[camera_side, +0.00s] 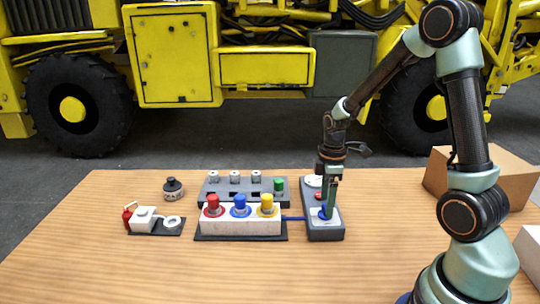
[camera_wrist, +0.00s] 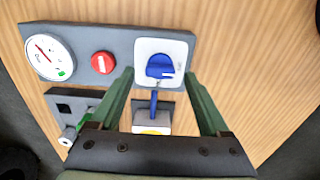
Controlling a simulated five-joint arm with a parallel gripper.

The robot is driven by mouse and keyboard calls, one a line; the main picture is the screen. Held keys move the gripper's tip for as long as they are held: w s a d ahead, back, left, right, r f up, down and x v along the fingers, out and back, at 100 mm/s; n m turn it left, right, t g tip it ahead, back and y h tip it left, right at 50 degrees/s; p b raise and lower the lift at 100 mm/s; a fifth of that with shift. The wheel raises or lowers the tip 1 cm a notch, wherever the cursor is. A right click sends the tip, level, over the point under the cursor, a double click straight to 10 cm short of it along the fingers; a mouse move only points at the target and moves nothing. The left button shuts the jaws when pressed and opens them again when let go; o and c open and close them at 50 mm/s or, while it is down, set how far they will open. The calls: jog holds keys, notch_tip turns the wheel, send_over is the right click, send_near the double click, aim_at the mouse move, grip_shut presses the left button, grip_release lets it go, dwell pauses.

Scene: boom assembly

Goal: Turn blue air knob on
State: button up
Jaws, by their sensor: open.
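The blue air knob (camera_wrist: 160,67) sits on a white square plate (camera_wrist: 180,50) at one end of a grey panel (camera_wrist: 120,38). In the side view the knob (camera_side: 324,213) is at the near end of that panel, partly hidden by my gripper. My gripper (camera_wrist: 163,78) is open in the wrist view, with one green finger on each side of the knob and nothing held. In the side view my gripper (camera_side: 331,203) points down at the knob. I cannot tell whether the fingers touch it.
The panel also bears a round gauge (camera_wrist: 49,57) and a red button (camera_wrist: 103,62). Left of it stands a white block (camera_side: 240,224) with red, blue and yellow knobs, before a grey rack (camera_side: 245,187). A cardboard box (camera_side: 480,178) is at right. The front table is clear.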

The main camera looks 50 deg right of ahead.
jog(key=shift+f, duration=0.75)
grip_shut()
